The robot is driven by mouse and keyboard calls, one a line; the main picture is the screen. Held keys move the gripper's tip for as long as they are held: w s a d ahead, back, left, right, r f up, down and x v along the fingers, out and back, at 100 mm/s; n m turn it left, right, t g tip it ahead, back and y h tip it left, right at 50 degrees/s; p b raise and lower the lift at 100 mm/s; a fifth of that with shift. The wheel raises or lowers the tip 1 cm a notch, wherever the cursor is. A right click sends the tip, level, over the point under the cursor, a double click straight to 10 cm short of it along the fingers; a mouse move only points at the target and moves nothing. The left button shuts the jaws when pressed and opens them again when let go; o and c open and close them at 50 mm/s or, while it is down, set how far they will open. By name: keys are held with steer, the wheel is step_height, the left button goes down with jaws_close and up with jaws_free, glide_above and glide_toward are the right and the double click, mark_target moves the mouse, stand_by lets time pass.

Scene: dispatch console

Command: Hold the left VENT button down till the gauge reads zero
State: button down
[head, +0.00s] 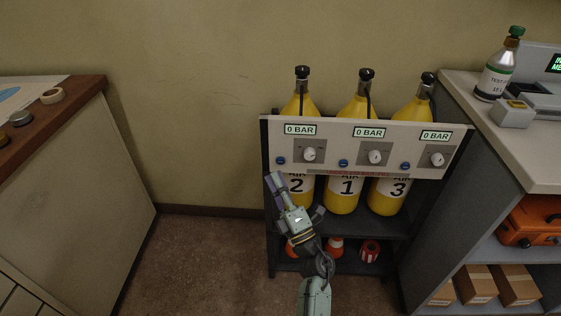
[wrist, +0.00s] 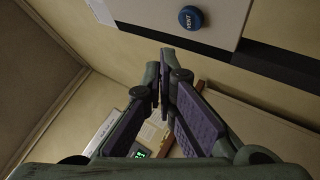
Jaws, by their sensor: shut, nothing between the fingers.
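The left VENT button (head: 281,160) is a small blue round button on the white panel (head: 340,171), left of a dial knob (head: 309,154). My gripper (head: 273,178) is just below the left button in the head view. In the wrist view its fingers (wrist: 163,66) are together and empty, with a visible gap between their tips and the button. Whether they touch the panel cannot be told.
The middle gauge (head: 368,132) and right gauge (head: 435,135) also read 0 BAR. Yellow cylinders (head: 342,192) stand in the rack behind the panel. A grey counter (head: 510,150) stands close on the right. A wood-edged counter (head: 80,115) stands at left, with open floor between.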

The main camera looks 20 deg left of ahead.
steer(key=shift+s+d, duration=0.2)
steer(key=shift+s, duration=0.4)
steer(key=shift+s+d, duration=0.15)
steer(key=shift+s, duration=0.45)
